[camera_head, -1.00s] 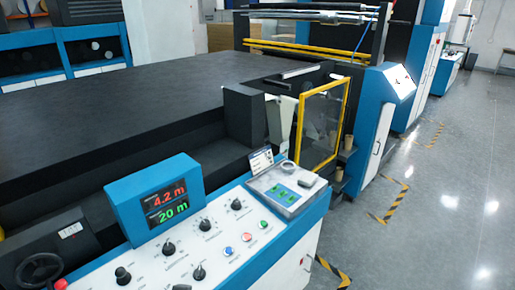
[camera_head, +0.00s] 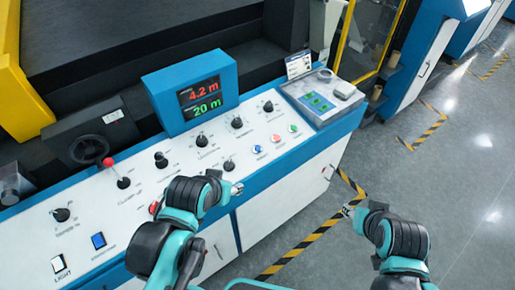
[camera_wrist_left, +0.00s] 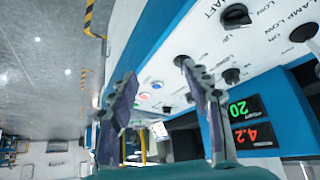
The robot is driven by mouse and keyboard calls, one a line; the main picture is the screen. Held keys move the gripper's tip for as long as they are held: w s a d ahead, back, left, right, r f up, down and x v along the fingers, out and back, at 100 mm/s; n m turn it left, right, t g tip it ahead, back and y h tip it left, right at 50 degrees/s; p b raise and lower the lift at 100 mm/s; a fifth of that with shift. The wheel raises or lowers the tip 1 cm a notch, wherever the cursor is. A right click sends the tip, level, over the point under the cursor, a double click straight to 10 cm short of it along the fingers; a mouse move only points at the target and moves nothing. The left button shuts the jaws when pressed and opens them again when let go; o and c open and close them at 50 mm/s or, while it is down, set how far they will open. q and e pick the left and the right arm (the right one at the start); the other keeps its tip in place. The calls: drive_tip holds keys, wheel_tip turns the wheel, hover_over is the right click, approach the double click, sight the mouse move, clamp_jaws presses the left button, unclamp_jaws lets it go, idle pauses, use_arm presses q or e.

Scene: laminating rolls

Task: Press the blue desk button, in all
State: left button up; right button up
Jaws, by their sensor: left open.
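The blue button (camera_head: 257,149) is a small round button on the sloping white control desk (camera_head: 185,160), at the left end of a row with a red button (camera_head: 276,139) and a green button (camera_head: 293,128). My left gripper (camera_head: 237,188) is over the front edge of the desk, below the blue button in the head view and apart from it. In the left wrist view my left gripper (camera_wrist_left: 162,88) has its fingers spread and empty, with the small buttons showing between them. My right gripper (camera_head: 347,210) is right of the desk, over the floor; its jaws are too small to read.
A display (camera_head: 202,98) reading 4.2 m and 20 m stands behind the knobs. A grey panel (camera_head: 322,98) with green keys is at the right end. Grey floor (camera_head: 440,180) lies open right.

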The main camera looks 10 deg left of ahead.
use_arm(q)
clamp_jaws()
idle(1.1)
